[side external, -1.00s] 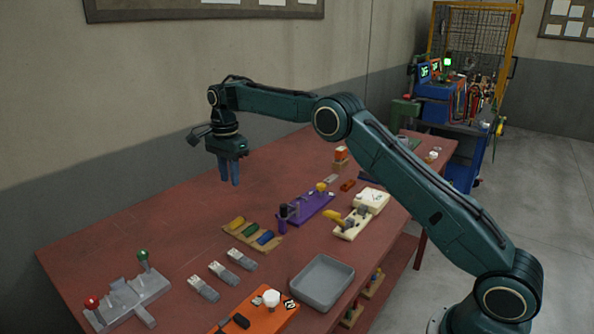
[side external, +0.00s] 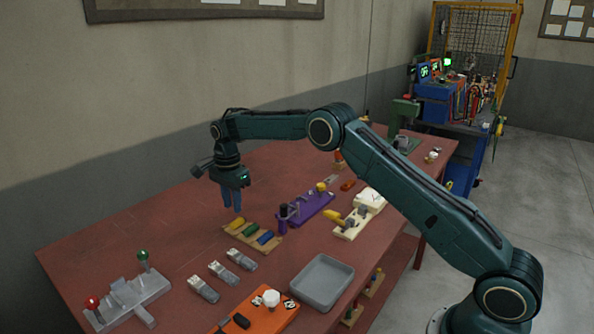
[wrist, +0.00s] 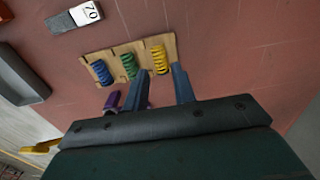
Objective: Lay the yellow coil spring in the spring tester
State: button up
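The yellow coil spring (side external: 237,223) lies at the left end of a tan wooden rack (side external: 274,249), beside a green spring (side external: 250,229) and a blue spring (side external: 266,237). My gripper (side external: 232,209) is above the yellow spring, fingers pointing down. In the wrist view its fingers (wrist: 159,72) are apart and empty, with the yellow spring (wrist: 160,58) framed just beyond the gap. I cannot tell for sure which fixture is the spring tester; a purple fixture (side external: 312,208) and a cream fixture with a yellow lever (side external: 346,232) stand right of the rack.
A grey tray (side external: 321,283) and an orange board (side external: 262,312) lie toward the front. Several grey blocks (side external: 221,271) lie near the rack. A grey fixture with red and green knobs (side external: 135,294) is at front left.

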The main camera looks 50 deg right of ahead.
aim_at(234, 222)
jog(key=shift+f, duration=0.4)
jog(key=shift+s+a+f, duration=0.1)
jog(key=shift+f, duration=2.55)
grip_shut()
